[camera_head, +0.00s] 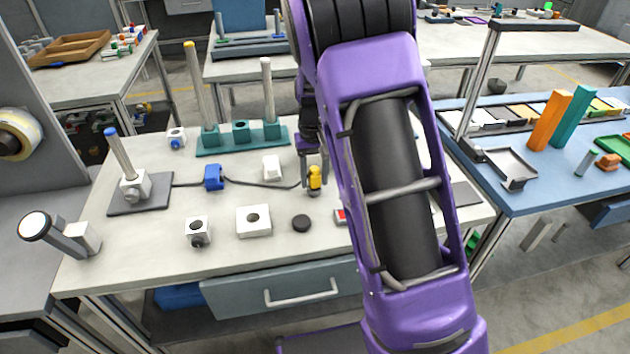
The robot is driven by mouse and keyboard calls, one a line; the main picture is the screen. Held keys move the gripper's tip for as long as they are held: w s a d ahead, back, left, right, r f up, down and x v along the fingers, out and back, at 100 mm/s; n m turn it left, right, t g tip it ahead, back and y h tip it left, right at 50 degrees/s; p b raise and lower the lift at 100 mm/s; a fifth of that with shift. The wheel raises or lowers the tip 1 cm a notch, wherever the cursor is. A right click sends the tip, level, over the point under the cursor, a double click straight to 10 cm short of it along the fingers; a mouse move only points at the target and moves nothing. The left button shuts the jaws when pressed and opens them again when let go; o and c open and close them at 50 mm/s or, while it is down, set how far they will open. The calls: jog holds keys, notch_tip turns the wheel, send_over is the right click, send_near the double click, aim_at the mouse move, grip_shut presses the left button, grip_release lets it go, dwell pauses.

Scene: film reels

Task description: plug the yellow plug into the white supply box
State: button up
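The yellow plug (315,175) stands near the middle of the light worktable, with a dark part at its lower end. My gripper (314,182) points down over it, one finger on each side. The view is too small to tell whether the fingers touch the plug. A dark cable runs from a blue block (213,178) toward the plug. A white box with a round hole in its top (242,224) sits in front and to the left of the plug. Another small white box (272,167) is behind and left. I cannot tell for sure which is the supply box.
A teal rack (215,149) with upright posts stands at the back. A blue-tipped post (122,155) stands left. My purple arm hides the table's right part.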

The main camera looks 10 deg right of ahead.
grip_shut()
jog(key=shift+r, duration=0.1)
jog(key=w+d+r+p, duration=0.1)
jog(key=w+r+p, duration=0.45)
jog(key=r, duration=0.45)
jog(key=w+d+r+p, duration=0.2)
jog(key=w+r+p, duration=0.2)
jog(key=w+r, duration=0.4)
jog(key=shift+s+a+f+b, duration=0.1)
jog(key=shift+s+f+b, duration=0.15)
jog(key=shift+f+b, duration=0.9)
jog(key=shift+s+a+f+b, duration=0.1)
jog(key=shift+s+f+b, duration=0.3)
jog(key=shift+f, duration=1.25)
jog(key=shift+s+a+f+b, duration=0.1)
jog(key=shift+f+b, duration=0.85)
jog(key=shift+f, duration=0.45)
